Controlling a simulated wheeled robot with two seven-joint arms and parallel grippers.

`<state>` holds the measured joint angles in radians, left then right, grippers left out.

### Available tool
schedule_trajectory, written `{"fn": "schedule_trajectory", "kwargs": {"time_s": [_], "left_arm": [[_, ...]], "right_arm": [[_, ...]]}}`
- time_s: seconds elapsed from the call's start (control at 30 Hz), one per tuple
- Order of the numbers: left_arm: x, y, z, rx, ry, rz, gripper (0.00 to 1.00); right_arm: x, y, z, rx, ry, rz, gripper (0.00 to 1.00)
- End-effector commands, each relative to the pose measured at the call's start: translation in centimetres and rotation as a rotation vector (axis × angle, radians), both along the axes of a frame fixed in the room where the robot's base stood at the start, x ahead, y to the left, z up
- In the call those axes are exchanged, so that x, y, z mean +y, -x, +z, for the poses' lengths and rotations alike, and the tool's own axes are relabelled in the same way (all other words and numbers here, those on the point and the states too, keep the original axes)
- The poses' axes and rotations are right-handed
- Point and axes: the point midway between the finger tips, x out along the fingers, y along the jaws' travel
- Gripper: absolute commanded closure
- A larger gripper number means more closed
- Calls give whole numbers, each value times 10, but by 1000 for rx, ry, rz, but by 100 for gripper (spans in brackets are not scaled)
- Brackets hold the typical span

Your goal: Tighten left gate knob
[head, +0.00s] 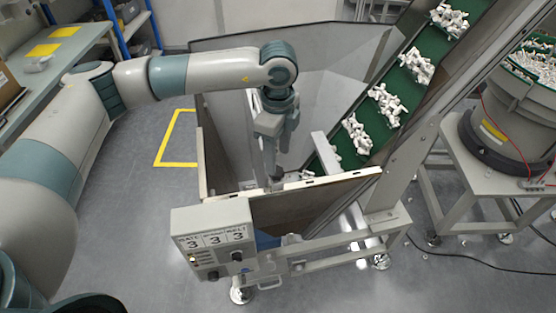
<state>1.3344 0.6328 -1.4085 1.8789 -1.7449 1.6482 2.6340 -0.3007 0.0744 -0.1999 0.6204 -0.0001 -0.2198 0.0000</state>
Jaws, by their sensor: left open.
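My left arm reaches in from the left and bends down over the grey hopper (330,72). My left gripper (274,174) points downward just behind the hopper's front panel (318,205), with its fingertips near that panel's top edge. It is open, and I see nothing held in it. I cannot make out the left gate knob; the gripper and the front panel may hide it. My right gripper does not show.
A control box (212,217) with small knobs is at the hopper's front left. A green conveyor (405,100) carrying white parts rises to the right. A round feeder bowl (515,110) stands on a table at right. Yellow tape marks floor at left.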

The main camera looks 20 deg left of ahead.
Motion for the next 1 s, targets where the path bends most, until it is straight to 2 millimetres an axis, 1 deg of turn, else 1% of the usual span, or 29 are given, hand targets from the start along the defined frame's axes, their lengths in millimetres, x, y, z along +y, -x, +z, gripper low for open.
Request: {"fn": "schedule_trajectory", "kwargs": {"time_s": [0.03,0.2,0.3,0.5,0.77,0.8,0.87,0.9,0.93,1.0], "left_arm": [[0,0,-5,2,0,1,49],[0,0,-30,3,-1,2,49],[0,0,-40,1,0,2,49],[0,0,-50,-1,0,1,49],[0,0,-50,-1,0,1,49],[0,0,-50,-1,0,1,59],[0,0,-50,-1,0,1,73],[0,0,-50,-1,0,1,83],[0,0,-50,-1,0,1,90],[0,0,-50,-1,0,1,90]], "right_arm": [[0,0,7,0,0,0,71],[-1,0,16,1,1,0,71],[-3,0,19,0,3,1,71],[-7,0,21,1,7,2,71],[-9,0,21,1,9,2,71],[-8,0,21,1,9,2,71],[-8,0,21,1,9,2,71],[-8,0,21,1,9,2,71],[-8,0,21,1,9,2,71],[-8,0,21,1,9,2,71]]}}
